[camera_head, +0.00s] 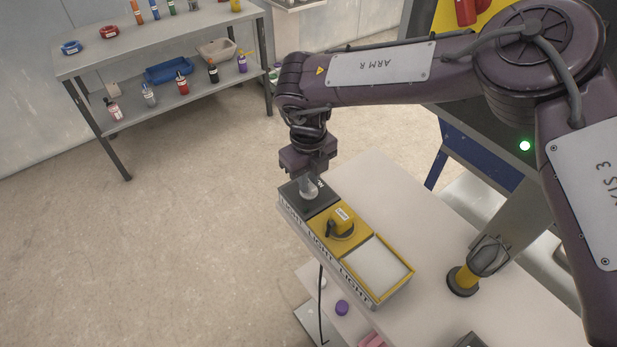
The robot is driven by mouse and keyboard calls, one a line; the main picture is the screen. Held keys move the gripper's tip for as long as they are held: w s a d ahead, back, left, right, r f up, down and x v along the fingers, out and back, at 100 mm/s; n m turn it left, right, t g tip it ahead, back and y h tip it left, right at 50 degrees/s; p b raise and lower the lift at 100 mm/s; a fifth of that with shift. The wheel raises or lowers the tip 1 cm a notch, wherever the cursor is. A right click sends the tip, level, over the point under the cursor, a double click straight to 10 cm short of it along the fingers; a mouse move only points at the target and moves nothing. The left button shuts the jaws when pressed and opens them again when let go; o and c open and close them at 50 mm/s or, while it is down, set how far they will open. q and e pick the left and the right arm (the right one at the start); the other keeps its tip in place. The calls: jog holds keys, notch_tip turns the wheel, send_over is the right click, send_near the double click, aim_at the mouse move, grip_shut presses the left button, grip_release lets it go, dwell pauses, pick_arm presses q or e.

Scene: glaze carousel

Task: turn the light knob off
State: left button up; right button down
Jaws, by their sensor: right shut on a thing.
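The light box (330,254), with LIGHT printed along its side, stands on the pale table at the centre. It has a dark panel (322,203) at the far end, a yellow section in the middle and a white panel (377,268) at the near end. My right gripper (308,188) reaches down onto the dark panel and is shut on what seems to be the light knob, mostly hidden between the fingers. A yellow part with a black round base (341,224) sits on the middle section, apart from the gripper. My left gripper is not in view.
A grey and yellow fixture with a black base (463,281) stands on the pale table (420,215) to the right. A purple round thing (342,308) lies below the box. A grey shelf (160,45) with bottles and trays stands at the back left. Open floor lies left.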

jog(key=shift+w+r, duration=0.1)
dwell(0.3)
jog(key=c, duration=1.4)
grip_release()
jog(key=shift+r, duration=0.4)
notch_tip(320, 180, up, 7)
jog(key=shift+b, duration=0.85)
